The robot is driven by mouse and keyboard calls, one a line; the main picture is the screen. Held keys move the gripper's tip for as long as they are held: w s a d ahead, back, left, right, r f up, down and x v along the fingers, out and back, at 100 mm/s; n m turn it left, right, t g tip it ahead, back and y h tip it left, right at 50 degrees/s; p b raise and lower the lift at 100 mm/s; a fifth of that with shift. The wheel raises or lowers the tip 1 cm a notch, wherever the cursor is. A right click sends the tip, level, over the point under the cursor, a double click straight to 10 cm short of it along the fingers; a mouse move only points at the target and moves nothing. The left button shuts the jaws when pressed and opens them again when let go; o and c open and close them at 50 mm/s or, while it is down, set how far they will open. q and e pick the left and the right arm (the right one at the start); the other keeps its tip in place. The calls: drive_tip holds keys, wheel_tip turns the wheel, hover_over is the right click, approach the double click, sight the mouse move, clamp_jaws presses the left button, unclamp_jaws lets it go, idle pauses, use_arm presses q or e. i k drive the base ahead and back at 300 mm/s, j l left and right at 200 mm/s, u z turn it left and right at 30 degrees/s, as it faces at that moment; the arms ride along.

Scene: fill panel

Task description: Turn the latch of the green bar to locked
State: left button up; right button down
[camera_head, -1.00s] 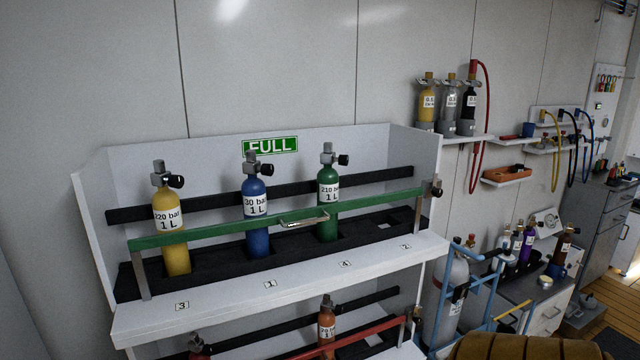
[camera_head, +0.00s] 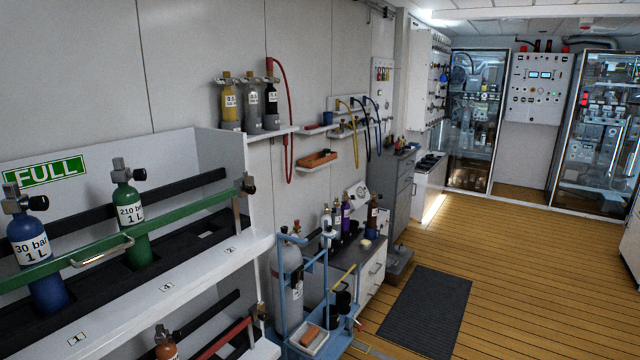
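The green bar (camera_head: 170,226) runs across the front of the upper rack shelf, in front of a blue cylinder (camera_head: 34,262) and a green cylinder (camera_head: 131,222). A metal handle (camera_head: 102,252) sits on the bar. At the bar's right end, by the rack's side panel, is a small dark latch (camera_head: 248,183); its exact setting is too small to tell. Neither of my grippers is in view.
The white rack (camera_head: 222,160) fills the left side, with a red bar (camera_head: 225,340) lower down. A blue trolley (camera_head: 318,290) with a grey cylinder stands right of the rack. The wooden floor (camera_head: 520,260) with a dark mat (camera_head: 425,312) is open at right.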

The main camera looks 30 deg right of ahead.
sight(249, 189)
drive_tip(key=z, duration=0.7)
drive_tip(key=i+l+u, duration=0.15)
drive_tip(key=u, duration=0.5)
drive_tip(key=i+l+u, duration=0.2)
drive_tip(key=l, duration=0.15)
drive_tip(key=i+l+u, duration=0.15)
drive_tip(key=l, duration=0.2)
drive_tip(key=i+l+u, duration=0.2)
drive_tip(key=l, duration=0.15)
drive_tip(key=l+u, duration=0.15)
drive_tip(key=l, duration=0.2)
